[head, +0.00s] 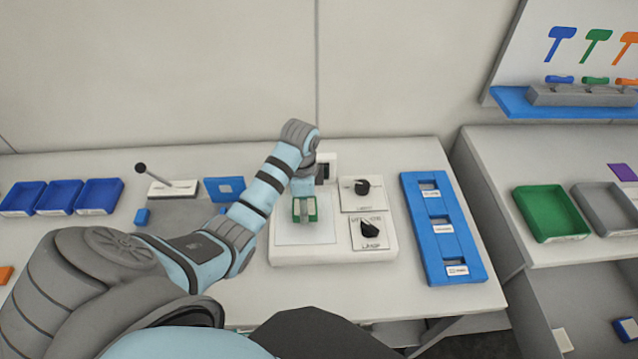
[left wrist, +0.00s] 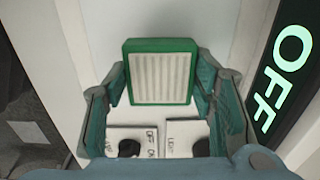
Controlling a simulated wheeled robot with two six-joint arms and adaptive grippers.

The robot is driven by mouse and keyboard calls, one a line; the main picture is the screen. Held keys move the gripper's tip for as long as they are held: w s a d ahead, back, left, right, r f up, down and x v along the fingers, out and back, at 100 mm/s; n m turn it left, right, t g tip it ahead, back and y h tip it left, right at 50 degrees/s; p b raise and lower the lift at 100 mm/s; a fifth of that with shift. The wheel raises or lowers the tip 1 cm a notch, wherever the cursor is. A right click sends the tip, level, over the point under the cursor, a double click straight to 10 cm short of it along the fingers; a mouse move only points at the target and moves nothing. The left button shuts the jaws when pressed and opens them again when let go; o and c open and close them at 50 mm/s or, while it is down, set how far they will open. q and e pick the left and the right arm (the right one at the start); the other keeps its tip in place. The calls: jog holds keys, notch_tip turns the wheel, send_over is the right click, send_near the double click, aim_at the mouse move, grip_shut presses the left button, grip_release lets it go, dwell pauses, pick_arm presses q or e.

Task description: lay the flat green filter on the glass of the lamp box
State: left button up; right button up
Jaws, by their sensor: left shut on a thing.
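The green filter, a green frame around a pale ribbed middle, is held between the fingers of my left gripper (head: 304,205). In the left wrist view the filter (left wrist: 160,71) shows large between the two fingertips, which are shut on it. The white lamp box (head: 333,257) stands on the table in the head view, with its pale square glass (head: 292,236) on the left part of its top. My left gripper is over the far part of the glass. I cannot tell whether the filter touches the glass. My right gripper is not in view.
Two dark knobs (head: 362,187) (head: 369,228) on labelled plates sit right of the glass. A blue holder (head: 426,194) with labelled slots lies right of the box. A lever plate (head: 172,188) and blue trays (head: 99,196) are left. A glowing OFF sign (left wrist: 287,62) shows in the left wrist view.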

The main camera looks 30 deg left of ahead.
pick_arm(q)
jog(key=shift+s+a+f, duration=0.1)
jog(key=shift+a+f, duration=0.05)
jog(key=shift+f, duration=0.7)
jog(key=shift+f, duration=0.1)
jog(key=o, duration=1.1)
